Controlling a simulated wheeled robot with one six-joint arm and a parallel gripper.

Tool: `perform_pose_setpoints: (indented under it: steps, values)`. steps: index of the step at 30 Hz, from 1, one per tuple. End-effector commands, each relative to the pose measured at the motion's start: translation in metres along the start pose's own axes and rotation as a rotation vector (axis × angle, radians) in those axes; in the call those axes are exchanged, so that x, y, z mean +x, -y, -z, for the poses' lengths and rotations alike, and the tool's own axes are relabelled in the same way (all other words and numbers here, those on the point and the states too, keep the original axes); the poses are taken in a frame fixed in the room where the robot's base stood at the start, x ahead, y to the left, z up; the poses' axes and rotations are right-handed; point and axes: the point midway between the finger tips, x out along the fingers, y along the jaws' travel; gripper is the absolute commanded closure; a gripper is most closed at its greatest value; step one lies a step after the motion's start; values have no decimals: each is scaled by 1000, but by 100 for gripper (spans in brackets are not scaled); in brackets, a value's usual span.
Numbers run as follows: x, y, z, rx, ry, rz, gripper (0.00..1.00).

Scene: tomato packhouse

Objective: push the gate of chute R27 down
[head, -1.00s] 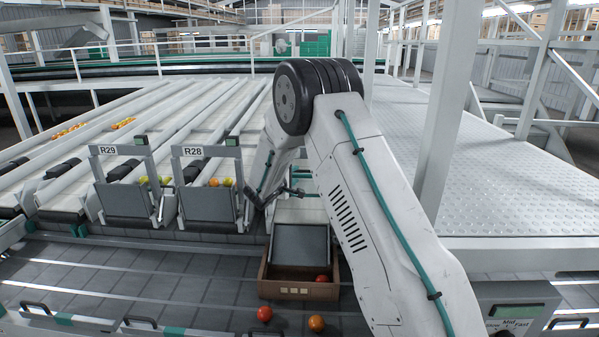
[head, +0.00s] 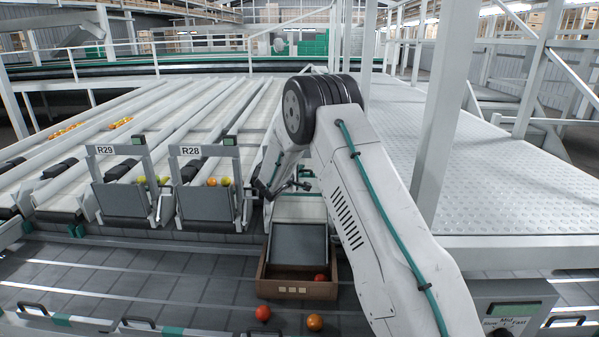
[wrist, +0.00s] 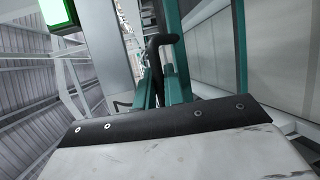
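The R27 sign is hidden behind my arm. To the right of R28, a grey gate panel (head: 299,244) slopes forward and down, its lower edge in a wooden crate (head: 298,289). It sits lower than the upright gates of R28 (head: 207,203) and R29 (head: 124,200). My gripper (head: 284,188) is above and behind this panel, apart from it and partly hidden by my arm. In the wrist view, a dark hooked bar (wrist: 158,50) stands between teal parts, above a scuffed white surface with a black strip. Whether my fingers are open is unclear.
One red tomato (head: 320,278) shows in the crate. A red tomato (head: 263,313) and an orange one (head: 314,322) lie in front of it. Fruit rests behind the R28 gate. A white post (head: 448,110) stands right of my arm.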

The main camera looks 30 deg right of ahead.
Motion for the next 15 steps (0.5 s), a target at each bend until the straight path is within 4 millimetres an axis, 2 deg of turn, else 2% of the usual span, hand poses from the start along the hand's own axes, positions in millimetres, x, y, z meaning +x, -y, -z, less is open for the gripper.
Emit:
perform_pose_setpoints:
  steps: [4, 12, 15]
  values:
    - [2, 9, 0, -2, 1, 2, 100]
    - [12, 70, 5, -3, 2, 4, 100]
    - [15, 83, 6, -2, 1, 3, 100]
